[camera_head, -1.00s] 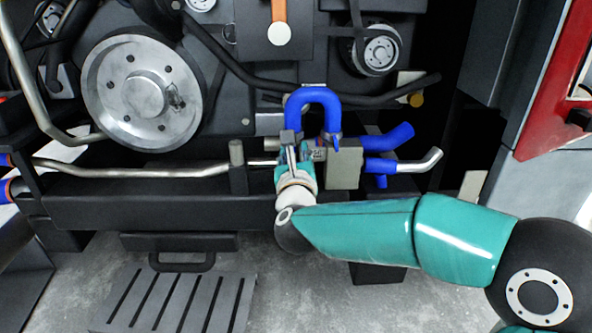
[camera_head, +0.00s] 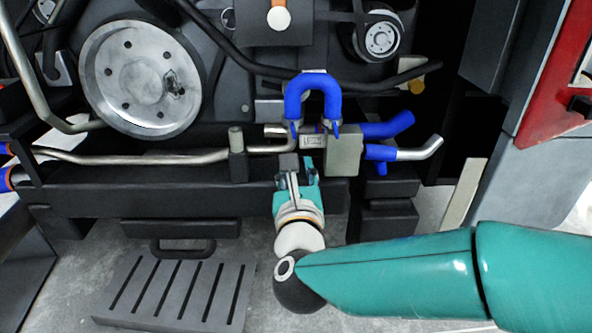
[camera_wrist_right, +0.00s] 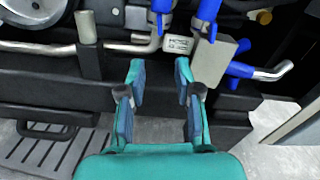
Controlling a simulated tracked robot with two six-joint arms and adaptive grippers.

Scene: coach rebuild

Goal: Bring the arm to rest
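My right gripper (camera_head: 288,165) is teal with dark fingers and comes in from the lower right in the head view. In the right wrist view its two fingers (camera_wrist_right: 160,72) stand apart with nothing between them, so it is open and empty. It is below and in front of the U-shaped blue hose (camera_head: 313,92), whose ends sit on a metal pipe piece with a small printed label (camera_head: 312,141). In the wrist view the label (camera_wrist_right: 179,44) lies beyond the fingertips. My left gripper is not in view.
A large grey pulley (camera_head: 140,78) is at the left of the engine. A dark beam (camera_head: 140,201) runs below the pipe, with a slotted step (camera_head: 175,291) on the floor. A red-edged panel (camera_head: 553,80) stands at the right.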

